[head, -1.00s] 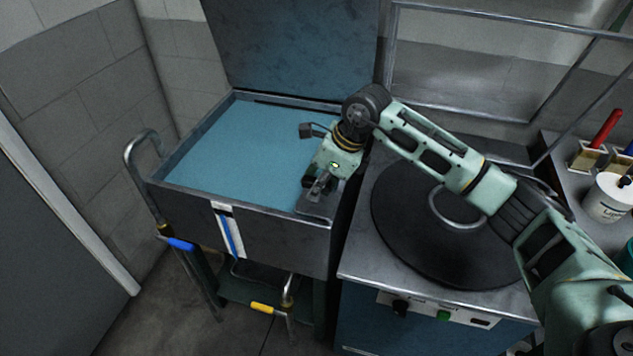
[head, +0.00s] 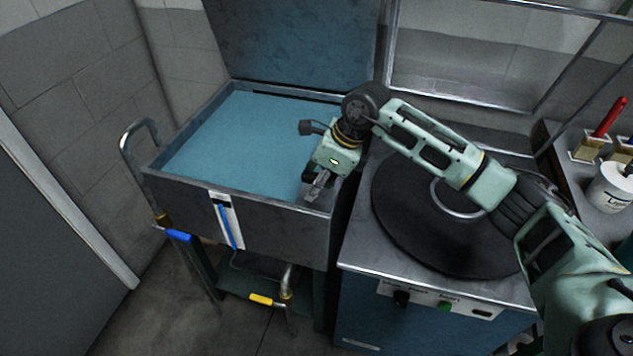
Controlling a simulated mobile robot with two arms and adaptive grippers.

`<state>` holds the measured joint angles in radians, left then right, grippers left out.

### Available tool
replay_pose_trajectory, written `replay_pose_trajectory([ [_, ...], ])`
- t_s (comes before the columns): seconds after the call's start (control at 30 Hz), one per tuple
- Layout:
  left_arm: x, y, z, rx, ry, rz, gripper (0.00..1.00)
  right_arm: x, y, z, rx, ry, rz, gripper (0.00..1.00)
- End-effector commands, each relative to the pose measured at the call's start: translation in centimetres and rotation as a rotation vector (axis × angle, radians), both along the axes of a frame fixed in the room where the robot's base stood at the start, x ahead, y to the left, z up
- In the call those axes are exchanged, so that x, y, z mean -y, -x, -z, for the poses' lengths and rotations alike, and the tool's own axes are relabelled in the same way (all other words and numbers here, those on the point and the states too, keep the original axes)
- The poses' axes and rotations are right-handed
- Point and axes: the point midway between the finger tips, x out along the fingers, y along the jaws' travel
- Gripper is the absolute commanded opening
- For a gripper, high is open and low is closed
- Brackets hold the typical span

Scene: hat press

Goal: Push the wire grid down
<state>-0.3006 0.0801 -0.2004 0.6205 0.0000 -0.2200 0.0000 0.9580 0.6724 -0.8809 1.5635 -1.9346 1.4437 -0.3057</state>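An open metal tank (head: 270,228) with an upright lid (head: 292,40) stands left of centre. Its inside shows a flat, light-blue surface (head: 235,140); I cannot tell whether this is liquid. No wire grid can be made out, in the tank or elsewhere. My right gripper (head: 318,186) is at the tank's near right corner, pointing down toward the rim. I cannot tell whether it touches the rim or whether its fingers are open. The gripper and wrist hide part of the tank's right side. My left gripper is out of view.
Right of the tank is a counter with a round black plate (head: 430,235) bearing a metal handle, under my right arm. Blue (head: 180,236) and yellow (head: 261,299) lever grips sit below. A shelf at right holds a white tub (head: 612,188).

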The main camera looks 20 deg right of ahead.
Motion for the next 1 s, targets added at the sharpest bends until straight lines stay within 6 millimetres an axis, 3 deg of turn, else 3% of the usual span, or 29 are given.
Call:
replay_pose_trajectory([
  [0.27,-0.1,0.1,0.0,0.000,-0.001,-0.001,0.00,0.3,0.0,-0.8,0.005,0.000,0.002,0.38],
  [0.7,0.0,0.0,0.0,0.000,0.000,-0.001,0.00,3.0,1.9,-8.7,0.006,0.000,0.001,0.38],
  [1.0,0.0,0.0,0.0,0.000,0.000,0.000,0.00,3.8,2.5,-11.1,0.001,0.000,0.000,0.38],
])
